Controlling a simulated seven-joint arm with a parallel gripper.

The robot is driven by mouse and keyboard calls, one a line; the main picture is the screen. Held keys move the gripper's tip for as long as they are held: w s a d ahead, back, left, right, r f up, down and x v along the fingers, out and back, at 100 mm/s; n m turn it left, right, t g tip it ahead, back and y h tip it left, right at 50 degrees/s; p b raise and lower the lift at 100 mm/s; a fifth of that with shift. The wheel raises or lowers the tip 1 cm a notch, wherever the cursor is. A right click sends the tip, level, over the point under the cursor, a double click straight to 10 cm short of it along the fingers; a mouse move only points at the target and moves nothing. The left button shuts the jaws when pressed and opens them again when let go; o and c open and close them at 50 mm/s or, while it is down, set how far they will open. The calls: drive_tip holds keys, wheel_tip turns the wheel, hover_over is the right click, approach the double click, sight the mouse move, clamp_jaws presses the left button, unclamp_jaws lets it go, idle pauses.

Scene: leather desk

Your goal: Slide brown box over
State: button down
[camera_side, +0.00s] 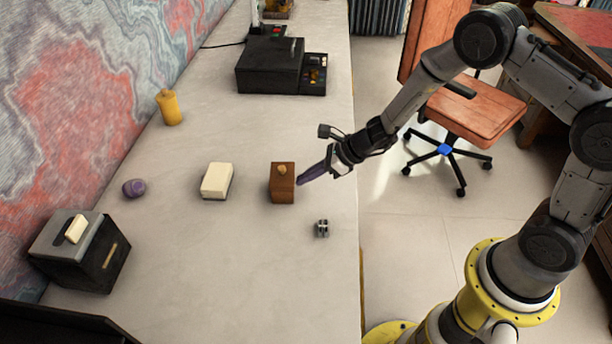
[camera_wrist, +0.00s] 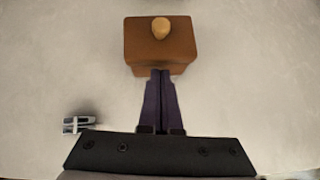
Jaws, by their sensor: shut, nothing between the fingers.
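The brown box (camera_side: 283,188) stands on the desk, near its right edge, with a small tan knob-like piece (camera_side: 282,170) on its top. The box also shows at the top centre of the wrist view (camera_wrist: 160,48). My gripper (camera_side: 300,181) has purple fingers, shut together and empty. Its fingertips are at the box's right side in the side view and meet its near lower edge in the wrist view (camera_wrist: 160,74). Whether they touch the box or stop just short, I cannot tell.
A cream block (camera_side: 216,181) stands left of the box, with clear desk between. A small metal object (camera_side: 321,229) lies nearer the camera. A purple lump (camera_side: 134,188), yellow cylinder (camera_side: 168,108), dark box (camera_side: 82,252) and black machine (camera_side: 270,66) stand farther off.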

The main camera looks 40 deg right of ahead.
idle(0.3)
drive_tip(key=w+a, duration=0.3)
drive_tip(key=w, duration=0.1)
drive_tip(key=w+a, duration=0.4)
drive_tip(key=shift+w+a, duration=0.15)
drive_tip(key=shift+w, duration=0.05)
drive_tip(key=shift+s, duration=0.1)
